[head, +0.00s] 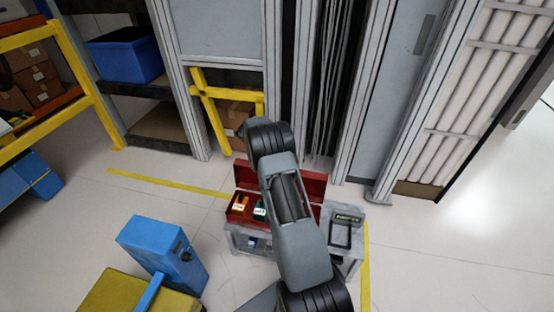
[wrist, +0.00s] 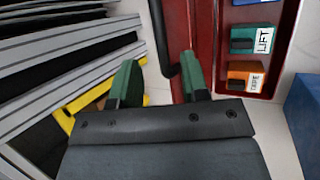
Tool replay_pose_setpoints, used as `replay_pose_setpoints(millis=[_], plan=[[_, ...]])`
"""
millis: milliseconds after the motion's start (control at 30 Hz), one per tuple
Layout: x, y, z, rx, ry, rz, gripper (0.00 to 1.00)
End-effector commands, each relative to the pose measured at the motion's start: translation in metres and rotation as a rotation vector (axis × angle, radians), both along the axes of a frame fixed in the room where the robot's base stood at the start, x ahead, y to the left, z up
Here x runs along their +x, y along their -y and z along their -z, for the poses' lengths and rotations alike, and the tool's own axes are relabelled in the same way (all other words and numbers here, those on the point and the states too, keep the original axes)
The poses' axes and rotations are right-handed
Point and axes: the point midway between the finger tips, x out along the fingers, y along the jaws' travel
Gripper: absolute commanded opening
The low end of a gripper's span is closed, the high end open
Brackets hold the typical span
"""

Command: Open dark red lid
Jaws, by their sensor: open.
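The dark red lid (head: 312,184) stands raised at the back of a dark red box (head: 232,216) in the head view, partly hidden by my arm. In the wrist view the lid (wrist: 200,30) runs down beside the box tray (wrist: 265,88), with a black bar handle (wrist: 158,35) on its left side. My gripper (wrist: 159,62) is open, with its two green fingers apart. The handle's lower end appears between the fingers, closer to the right one. I cannot tell whether they touch. My gripper is hidden in the head view.
The box holds a green switch labelled LIFT (wrist: 254,40) and an orange switch (wrist: 250,76). It sits on a grey console (head: 345,262) with a small display. A blue post (head: 160,245) stands at front left. Metal framing (head: 280,80) rises behind.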

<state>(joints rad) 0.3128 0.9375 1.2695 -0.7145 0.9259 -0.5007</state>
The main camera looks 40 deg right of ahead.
Motion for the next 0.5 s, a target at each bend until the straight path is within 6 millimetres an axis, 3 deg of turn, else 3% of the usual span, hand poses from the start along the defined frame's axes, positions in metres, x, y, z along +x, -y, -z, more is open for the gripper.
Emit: replay_pose_setpoints(millis=[200,500], plan=[[0.002,-0.021,-0.033,0.0,0.001,-0.002,0.42],[0.002,-0.032,-0.049,0.001,-0.001,0.0,0.42]])
